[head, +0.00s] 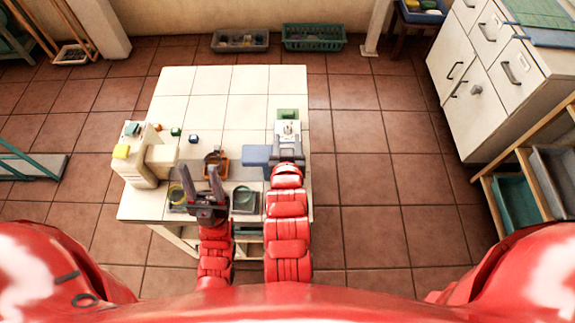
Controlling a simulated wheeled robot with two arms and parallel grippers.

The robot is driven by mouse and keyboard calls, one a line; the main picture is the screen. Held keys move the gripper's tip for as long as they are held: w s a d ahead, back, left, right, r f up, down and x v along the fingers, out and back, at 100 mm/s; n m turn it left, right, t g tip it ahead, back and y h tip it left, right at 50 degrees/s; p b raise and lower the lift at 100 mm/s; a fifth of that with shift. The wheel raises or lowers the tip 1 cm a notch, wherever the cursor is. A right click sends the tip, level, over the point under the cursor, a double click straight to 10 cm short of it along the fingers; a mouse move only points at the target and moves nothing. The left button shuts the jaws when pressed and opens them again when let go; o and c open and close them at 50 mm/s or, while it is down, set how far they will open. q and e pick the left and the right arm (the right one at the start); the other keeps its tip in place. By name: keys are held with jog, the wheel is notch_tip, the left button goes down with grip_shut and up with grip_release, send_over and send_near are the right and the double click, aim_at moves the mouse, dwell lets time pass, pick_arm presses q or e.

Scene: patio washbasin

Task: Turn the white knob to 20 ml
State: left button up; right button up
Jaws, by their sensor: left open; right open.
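A small white device with a green top (288,114) stands near the right edge of the white tiled table. A pale round part that looks like the white knob (288,129) is on it; its scale marks are too small to read. My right gripper (287,141) is open, right at the near side of this device, with its fingers reaching toward the knob. I cannot tell whether they touch it. My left gripper (199,169) is open and empty above the table's near left part, pointing away from me.
A cream machine (146,165) with a yellow block stands at the table's left. The table's far middle (225,80) is clear.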

jog(key=p+v, duration=0.7)
jog(key=v, duration=0.3)
jog(key=shift+s, duration=0.2)
jog(key=shift+r, duration=0.15)
